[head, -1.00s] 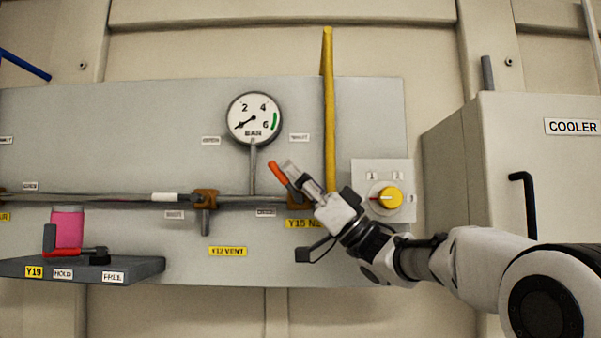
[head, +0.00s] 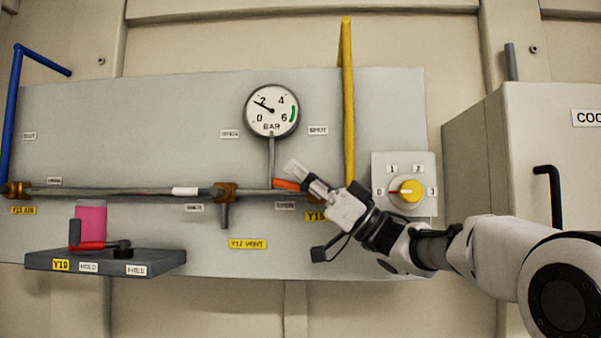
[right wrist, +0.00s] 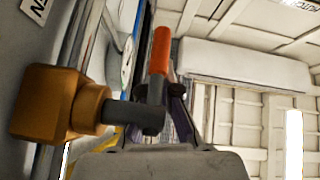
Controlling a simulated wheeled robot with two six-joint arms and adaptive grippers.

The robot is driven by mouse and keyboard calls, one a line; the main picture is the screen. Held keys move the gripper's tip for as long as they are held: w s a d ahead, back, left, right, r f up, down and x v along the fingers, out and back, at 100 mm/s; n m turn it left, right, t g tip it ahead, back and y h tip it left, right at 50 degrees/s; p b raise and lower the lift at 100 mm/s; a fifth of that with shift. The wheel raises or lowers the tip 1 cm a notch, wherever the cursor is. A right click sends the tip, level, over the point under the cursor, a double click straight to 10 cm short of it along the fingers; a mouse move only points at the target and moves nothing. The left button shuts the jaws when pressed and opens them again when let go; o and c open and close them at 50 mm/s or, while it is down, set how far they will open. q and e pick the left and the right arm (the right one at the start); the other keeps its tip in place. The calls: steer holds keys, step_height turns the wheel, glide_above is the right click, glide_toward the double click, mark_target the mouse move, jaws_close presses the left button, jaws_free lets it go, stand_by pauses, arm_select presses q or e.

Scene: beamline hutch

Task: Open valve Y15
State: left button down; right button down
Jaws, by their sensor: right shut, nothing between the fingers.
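Valve Y15 has an orange-tipped lever handle (head: 287,185), lying nearly level along the pipe in the head view. Its yellow label (head: 314,216) is partly covered, and my gripper hides most of the valve body there. In the right wrist view the brass valve body (right wrist: 45,103) is at left, with a dark stem leading to the orange handle (right wrist: 160,50). My right gripper (head: 301,175) is shut and empty, with its fingertips beside the handle; I cannot tell whether they touch. It also shows behind the handle in the right wrist view (right wrist: 172,98). My left gripper is not in view.
The pressure gauge (head: 272,110) reads a little under 2. A yellow knob (head: 411,191) sits right of the valve, close to my arm. A shelf (head: 150,262) with a pink item (head: 91,219) juts out at lower left. The cooler cabinet (head: 555,130) stands at right.

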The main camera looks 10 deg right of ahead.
steer(key=v, duration=1.2)
steer(key=shift+a, duration=0.15)
steer(key=shift+f, duration=0.1)
